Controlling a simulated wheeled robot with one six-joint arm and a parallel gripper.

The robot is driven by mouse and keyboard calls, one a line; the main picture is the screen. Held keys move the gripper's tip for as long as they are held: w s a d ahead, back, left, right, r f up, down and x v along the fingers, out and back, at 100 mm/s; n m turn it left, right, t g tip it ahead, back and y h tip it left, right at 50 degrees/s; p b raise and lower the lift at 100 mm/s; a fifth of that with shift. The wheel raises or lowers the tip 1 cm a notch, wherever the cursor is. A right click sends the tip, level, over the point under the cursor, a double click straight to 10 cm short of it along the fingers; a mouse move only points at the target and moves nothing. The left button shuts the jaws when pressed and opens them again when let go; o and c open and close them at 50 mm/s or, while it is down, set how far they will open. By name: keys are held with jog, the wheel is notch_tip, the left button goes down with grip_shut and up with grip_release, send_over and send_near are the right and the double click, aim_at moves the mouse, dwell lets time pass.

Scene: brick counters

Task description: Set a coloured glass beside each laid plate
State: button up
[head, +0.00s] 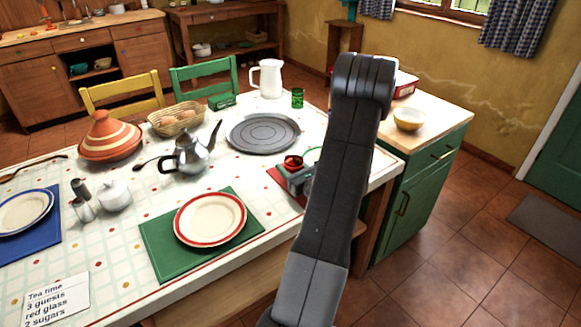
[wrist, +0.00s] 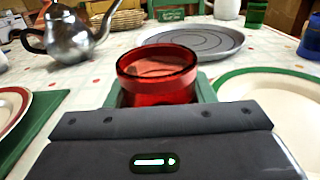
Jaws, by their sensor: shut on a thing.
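My gripper (wrist: 158,92) is shut on a red glass (wrist: 155,70), which is upright between the red-rimmed and green-rimmed plates. The red glass also shows in the head view (head: 293,162). I cannot tell whether its base touches the table. The red-rimmed plate (head: 210,218) lies on a green mat. The blue-rimmed plate (head: 22,212) lies on a blue mat at the left. The green-rimmed plate (wrist: 270,95) is at right in the wrist view; my arm mostly hides it in the head view. A green glass (head: 297,97) stands at the far side. A blue glass (wrist: 310,36) shows at the wrist view's right edge.
A silver teapot (head: 190,152), round grey tray (head: 263,133), striped tagine (head: 110,138), egg basket (head: 176,119) and white pitcher (head: 267,78) stand on the table. A card (head: 54,299) reads "Tea time, 3 guests, red glass, 2 sugars".

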jog(key=shift+f, duration=0.25)
jog(key=o, duration=1.2)
jog(key=b+v, duration=0.1)
jog(key=v, duration=1.2)
jog(key=shift+s+d, duration=0.25)
jog(key=shift+s, duration=0.1)
